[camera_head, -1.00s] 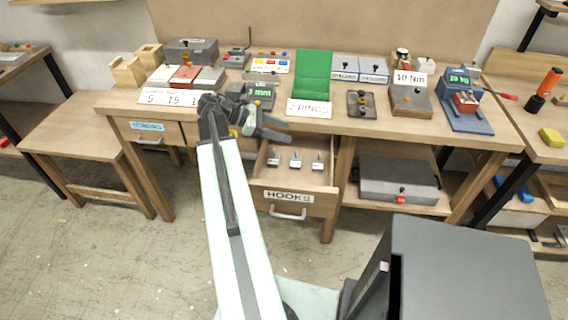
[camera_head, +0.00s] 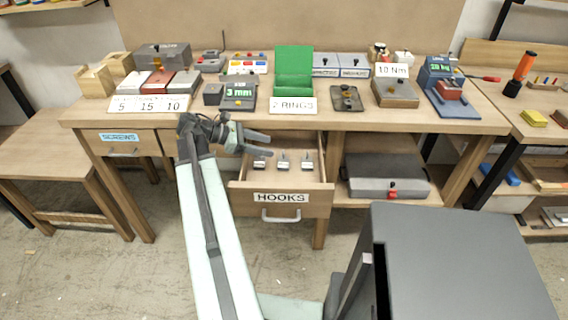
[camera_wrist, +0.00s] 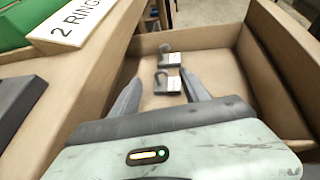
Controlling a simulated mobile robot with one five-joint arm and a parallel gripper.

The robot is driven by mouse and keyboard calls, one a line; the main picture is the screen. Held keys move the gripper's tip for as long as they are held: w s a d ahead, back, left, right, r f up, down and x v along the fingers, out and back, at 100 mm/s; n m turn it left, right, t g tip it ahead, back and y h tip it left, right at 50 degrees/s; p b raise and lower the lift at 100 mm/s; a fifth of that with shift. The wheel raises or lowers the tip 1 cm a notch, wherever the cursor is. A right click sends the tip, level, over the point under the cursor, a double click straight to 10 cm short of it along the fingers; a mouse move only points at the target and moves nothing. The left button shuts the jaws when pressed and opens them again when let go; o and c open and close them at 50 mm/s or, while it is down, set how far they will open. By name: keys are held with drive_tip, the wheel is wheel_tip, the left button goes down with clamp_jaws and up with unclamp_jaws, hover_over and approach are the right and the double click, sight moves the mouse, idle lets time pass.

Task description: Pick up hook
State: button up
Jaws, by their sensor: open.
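Several small hooks stand in a row in the open wooden drawer labelled HOOKS (camera_head: 282,213). In the head view I see a left hook (camera_head: 260,162), a middle hook (camera_head: 283,162) and a right hook (camera_head: 307,163). Each has a dark hook on a pale labelled block. My gripper (camera_head: 258,143) is over the drawer's back left part, open and empty. In the wrist view a nearer hook (camera_wrist: 167,84) lies ahead between the fingers of my gripper (camera_wrist: 160,92), apart from them. A farther hook (camera_wrist: 169,57) stands behind it.
The workbench top (camera_head: 215,112) overhangs the drawer's back. A "2 RINGS" sign (camera_head: 293,106) and green bin (camera_head: 293,75) stand above it. A closed SCREWS drawer (camera_head: 120,142) is at left; a grey case (camera_head: 387,178) lies on the shelf at right.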

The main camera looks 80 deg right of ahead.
drive_tip(key=b+x, duration=0.1)
drive_tip(key=x, duration=0.1)
drive_tip(key=b+x, duration=0.1)
drive_tip(key=x, duration=0.1)
drive_tip(key=shift+s+f, duration=0.1)
drive_tip(key=shift+f, duration=0.35)
drive_tip(key=shift+s+d, duration=0.15)
drive_tip(key=shift+s, duration=0.15)
clamp_jaws()
drive_tip(key=shift+r, duration=0.25)
wheel_tip(320, 180, up, 18)
drive_tip(key=p, duration=1.8)
